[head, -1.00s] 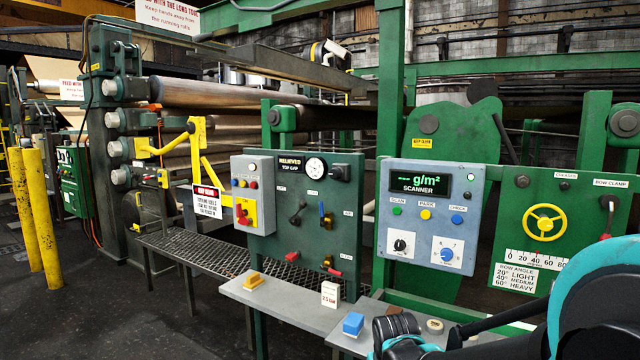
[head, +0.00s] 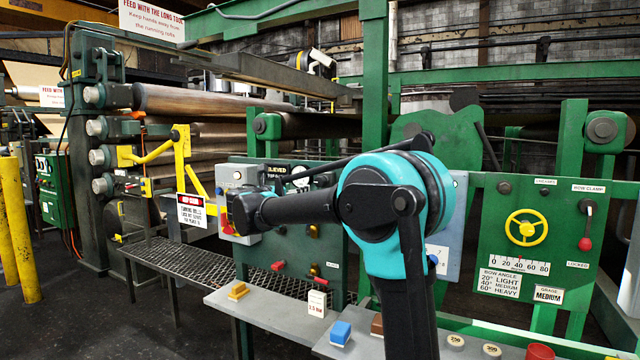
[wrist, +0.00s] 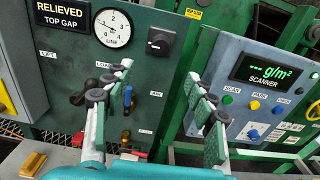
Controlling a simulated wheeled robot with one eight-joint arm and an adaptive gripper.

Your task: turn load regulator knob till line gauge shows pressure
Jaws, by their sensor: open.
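The line gauge (wrist: 113,28) is a white round dial marked LINE on a green panel (wrist: 60,95); its needle is too small to read surely. My gripper (wrist: 160,72) is open and empty, fingers spread in front of the panel, with the knob above and between the fingertips in the wrist view. In the head view my arm covers much of the panel; the gauge (head: 300,172) shows partly.
A black lever (wrist: 88,96) and blue-handled valve (wrist: 127,100) sit low on the panel, partly behind the left finger. The blue-grey scanner box (wrist: 262,85) stands to the right. A grey ledge with small blocks, including a yellow one (head: 238,290), runs below.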

